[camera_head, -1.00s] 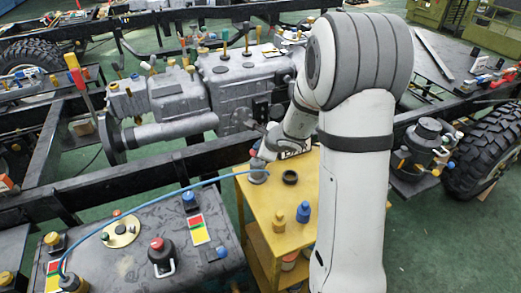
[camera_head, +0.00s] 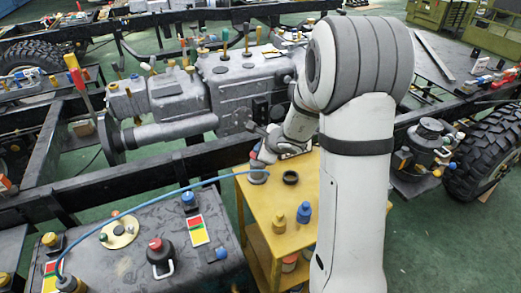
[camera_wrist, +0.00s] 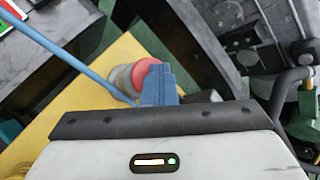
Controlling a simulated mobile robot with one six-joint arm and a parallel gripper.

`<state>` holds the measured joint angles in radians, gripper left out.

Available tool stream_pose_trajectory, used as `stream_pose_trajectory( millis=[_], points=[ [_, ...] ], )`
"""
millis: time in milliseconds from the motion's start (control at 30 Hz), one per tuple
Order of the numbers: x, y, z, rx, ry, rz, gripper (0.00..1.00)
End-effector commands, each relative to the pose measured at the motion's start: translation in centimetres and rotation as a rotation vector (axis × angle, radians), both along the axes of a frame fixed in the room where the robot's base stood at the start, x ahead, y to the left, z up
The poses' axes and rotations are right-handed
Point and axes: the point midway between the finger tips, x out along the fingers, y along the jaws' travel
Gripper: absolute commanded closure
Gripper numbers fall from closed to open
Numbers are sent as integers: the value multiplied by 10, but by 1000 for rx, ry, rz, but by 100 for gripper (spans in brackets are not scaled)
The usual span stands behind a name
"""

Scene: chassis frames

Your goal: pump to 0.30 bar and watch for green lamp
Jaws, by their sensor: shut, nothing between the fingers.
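A hand pump (camera_wrist: 148,72) with a red top and grey body stands on the yellow cart (camera_wrist: 30,165) in the wrist view. My gripper (camera_wrist: 158,82) has its blue fingers shut and empty, right at the red top; I cannot tell whether they touch it. In the head view the pump's grey base (camera_head: 258,178) shows at the cart's back left corner, under my gripper (camera_head: 258,160). A blue hose (camera_head: 150,189) runs from there to a fitting on the dark tank (camera_head: 130,268). No pressure reading is legible. A small green light shows on the white housing below my fingers.
The cart top also holds a black ring (camera_head: 291,177), a yellow bottle-like part (camera_head: 280,222) and a blue one (camera_head: 304,212). A black chassis rail (camera_head: 110,190) and a grey engine (camera_head: 230,85) lie behind. The tank carries a red-topped part (camera_head: 159,250).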

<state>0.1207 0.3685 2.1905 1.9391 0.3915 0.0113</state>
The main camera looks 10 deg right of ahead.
Motion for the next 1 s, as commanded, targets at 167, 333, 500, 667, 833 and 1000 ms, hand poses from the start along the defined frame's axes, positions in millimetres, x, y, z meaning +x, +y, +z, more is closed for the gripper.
stream_pose_trajectory(
  millis=[167, 333, 500, 667, 833, 1000],
  points=[
    [-1, 0, -4, 0, 3, -1, 100],
    [-1, 0, -4, 0, 3, -1, 100],
    [-1, 0, -4, -1, 3, -1, 100],
    [-1, -1, -1, 0, 3, -1, 100],
    [0, -1, 9, -1, 2, -1, 100],
    [0, -1, 19, -1, 2, -1, 100]
  ],
)
